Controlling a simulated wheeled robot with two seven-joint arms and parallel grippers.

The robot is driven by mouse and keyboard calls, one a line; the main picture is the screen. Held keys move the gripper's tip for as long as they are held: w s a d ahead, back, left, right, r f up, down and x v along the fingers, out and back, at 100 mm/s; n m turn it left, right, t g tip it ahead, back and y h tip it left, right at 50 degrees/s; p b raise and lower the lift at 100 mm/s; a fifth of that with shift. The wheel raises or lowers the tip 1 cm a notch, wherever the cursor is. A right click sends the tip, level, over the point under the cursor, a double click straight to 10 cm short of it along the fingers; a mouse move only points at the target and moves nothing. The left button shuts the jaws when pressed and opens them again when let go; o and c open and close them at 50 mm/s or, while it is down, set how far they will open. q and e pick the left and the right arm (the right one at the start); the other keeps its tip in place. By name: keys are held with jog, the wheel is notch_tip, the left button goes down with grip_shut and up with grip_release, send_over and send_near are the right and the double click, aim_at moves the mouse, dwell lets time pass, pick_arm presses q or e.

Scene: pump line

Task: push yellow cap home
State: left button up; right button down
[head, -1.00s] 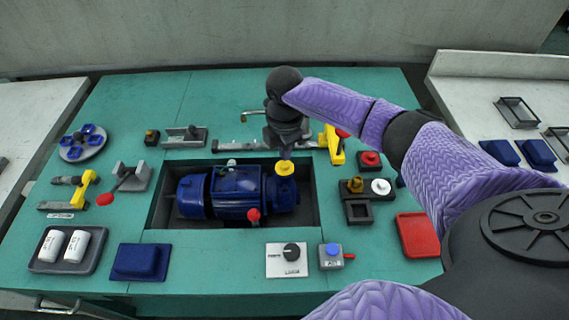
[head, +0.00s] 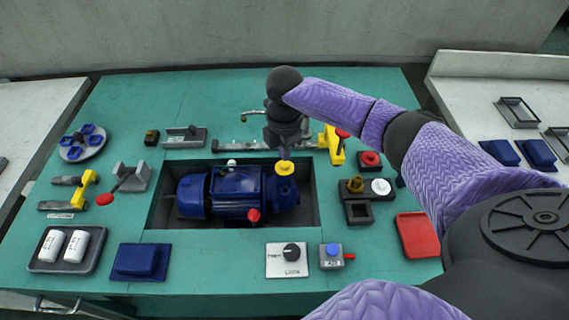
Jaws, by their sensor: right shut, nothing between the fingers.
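The yellow cap (head: 285,169) sits on top of the right end of the blue pump (head: 236,190), which lies in a dark recess in the green bench. My right gripper (head: 284,154) points straight down over the cap, shut and empty, with its tips at or just above the cap's top. I cannot tell whether the tips touch it. Whether the cap is fully seated is too small to tell. My left gripper is not in view.
A yellow clamp with a red tip (head: 334,145) stands just right of my right gripper. A red-knobbed lever (head: 253,215) is at the pump's front. A dial plate (head: 287,260) and a blue button box (head: 331,256) are in front of the recess.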

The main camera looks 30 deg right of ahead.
aim_at(285, 164)
jog(key=shift+p, duration=0.4)
jog(key=shift+f+b, duration=0.7)
jog(key=shift+f, duration=0.6)
dwell(0.5)
dwell(0.4)
notch_tip(285, 164, up, 7)
jog(key=p, duration=0.7)
jog(key=shift+r, duration=0.15)
